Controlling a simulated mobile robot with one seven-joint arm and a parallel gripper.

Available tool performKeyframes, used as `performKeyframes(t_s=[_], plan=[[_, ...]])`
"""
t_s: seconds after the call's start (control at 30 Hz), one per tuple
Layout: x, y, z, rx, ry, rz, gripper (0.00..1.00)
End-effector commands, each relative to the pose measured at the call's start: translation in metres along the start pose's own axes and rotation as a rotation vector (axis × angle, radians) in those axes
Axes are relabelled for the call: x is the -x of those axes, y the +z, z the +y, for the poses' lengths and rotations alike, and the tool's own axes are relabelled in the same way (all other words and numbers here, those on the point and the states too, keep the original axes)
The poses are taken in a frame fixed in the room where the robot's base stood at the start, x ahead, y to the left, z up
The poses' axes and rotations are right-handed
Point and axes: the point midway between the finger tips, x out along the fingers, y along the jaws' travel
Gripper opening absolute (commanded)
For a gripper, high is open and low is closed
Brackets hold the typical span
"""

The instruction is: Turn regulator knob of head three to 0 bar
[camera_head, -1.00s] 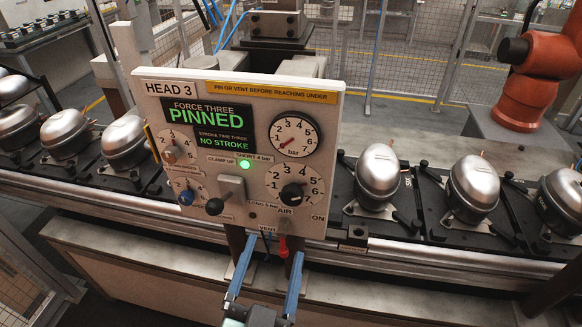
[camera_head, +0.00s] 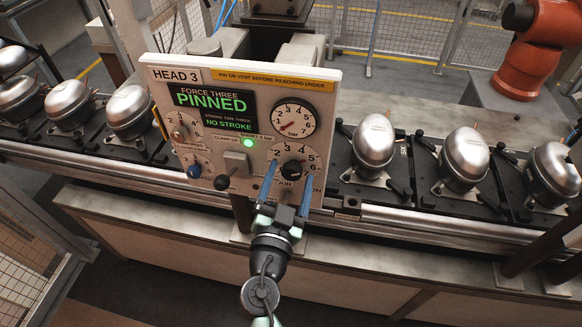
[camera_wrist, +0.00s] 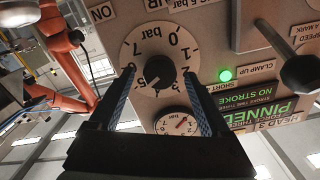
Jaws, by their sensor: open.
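The HEAD 3 panel (camera_head: 163,76) faces me. Its regulator knob (camera_head: 293,169) is black on a round white bar dial at the lower right. In the wrist view, which is inverted, the knob (camera_wrist: 160,72) has a white mark apparently toward the 4–5 side of the dial. My gripper (camera_head: 290,176) is open, its blue fingers on either side of the knob. The wrist view shows the fingertips (camera_wrist: 159,70) straddling it, with gaps; contact is not visible. The pressure gauge (camera_head: 294,120) above has its red needle at lower left.
The lit screen (camera_head: 212,105) reads PINNED and NO STROKE. A lever (camera_head: 222,182) juts out left of the dial, with a blue knob (camera_head: 194,171) beyond. Silver compressors (camera_head: 374,143) stand on the conveyor on both sides. My fingers partly cover the AIR and ON labels.

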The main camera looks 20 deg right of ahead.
Motion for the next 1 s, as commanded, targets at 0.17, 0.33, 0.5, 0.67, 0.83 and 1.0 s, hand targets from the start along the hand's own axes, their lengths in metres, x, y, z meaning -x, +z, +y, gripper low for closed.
performKeyframes(t_s=[0.17,0.33,0.5,0.67,0.83,1.0], plan=[[-0.0101,-0.0005,0.0006,0.001,0.002,0.000,0.81],[-0.0114,0.0002,0.0008,0.000,0.001,0.000,0.81],[-0.0111,0.0001,0.0007,0.000,0.001,0.000,0.74],[-0.0110,0.0001,0.0006,0.000,0.001,0.000,0.45],[-0.0109,0.0001,0.0005,0.000,0.001,0.000,0.15],[-0.0109,0.0001,0.0005,0.001,0.001,0.000,0.00]])
